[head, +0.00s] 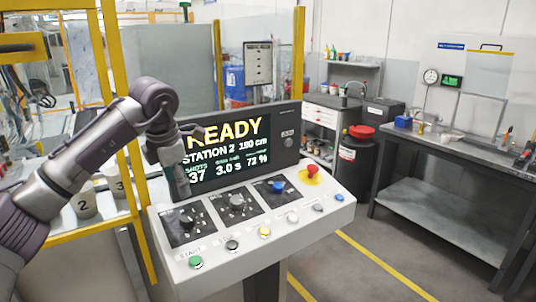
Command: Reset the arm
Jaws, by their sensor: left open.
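My left arm reaches in from the left and bends down in front of the console. Its gripper (183,190) is open and hangs over the left part of the control panel (330,211), close to the first black knob plate (187,222). I cannot tell whether it touches the panel. The display (236,150) reads READY, STATION 2, 190 cm; the arm covers its left edge. The panel carries a middle knob (236,201), a blue control (277,186), a red mushroom button (312,170) and a green START button (196,262). My right gripper is not in view.
A yellow-framed enclosure (128,120) stands left, with numbered containers 2 (83,205) and 3 (118,187). A workbench (450,150) stands at the right. A black bin with a red lid (361,132) stands behind. The floor right of the console is clear, with a yellow line (385,265).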

